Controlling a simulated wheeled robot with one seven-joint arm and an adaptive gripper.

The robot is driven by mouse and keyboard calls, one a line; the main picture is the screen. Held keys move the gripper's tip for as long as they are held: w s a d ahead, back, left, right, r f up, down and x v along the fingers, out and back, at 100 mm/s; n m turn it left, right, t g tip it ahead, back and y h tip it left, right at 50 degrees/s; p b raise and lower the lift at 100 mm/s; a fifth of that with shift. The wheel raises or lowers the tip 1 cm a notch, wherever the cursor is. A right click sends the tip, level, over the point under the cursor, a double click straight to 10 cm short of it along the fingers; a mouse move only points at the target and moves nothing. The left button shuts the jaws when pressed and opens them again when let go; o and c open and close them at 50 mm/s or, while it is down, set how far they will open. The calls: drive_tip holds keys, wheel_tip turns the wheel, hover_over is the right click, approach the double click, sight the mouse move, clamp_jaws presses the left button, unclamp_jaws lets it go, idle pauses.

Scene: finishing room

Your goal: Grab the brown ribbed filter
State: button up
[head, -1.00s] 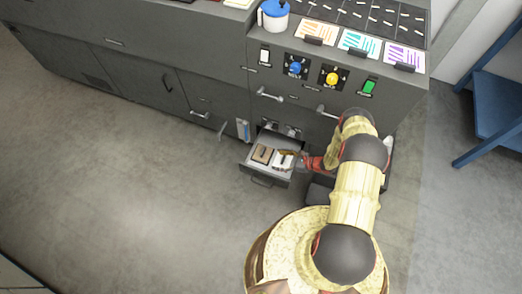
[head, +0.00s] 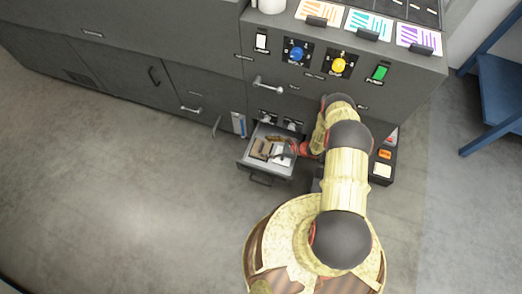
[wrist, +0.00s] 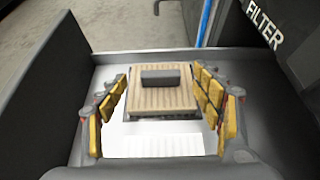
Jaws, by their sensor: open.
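The brown ribbed filter (wrist: 160,98) lies in an open drawer (head: 257,164), a flat square panel with a dark grey block-shaped handle (wrist: 160,77) on top. It also shows in the head view (head: 260,149), partly covered by my gripper. My gripper (wrist: 163,92) is open, its yellow-padded fingers apart on the left and right of the filter in the wrist view. In the head view my gripper (head: 277,146) reaches into the drawer from the right.
The drawer's grey side walls stand close on both sides. A white surface (wrist: 160,146) lies in the drawer on the near side of the filter. The cabinet front with knobs, switches and handles rises behind. A dark box (head: 383,167) stands right of my arm. Floor at left is clear.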

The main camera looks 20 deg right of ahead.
sight(262, 146)
drive_tip(key=b+x, duration=0.1)
drive_tip(key=x, duration=0.2)
drive_tip(key=shift+d+f, duration=0.1)
drive_tip(key=shift+f, duration=0.05)
drive_tip(key=shift+s, duration=0.1)
drive_tip(key=c, duration=0.4)
drive_tip(key=c, duration=0.9)
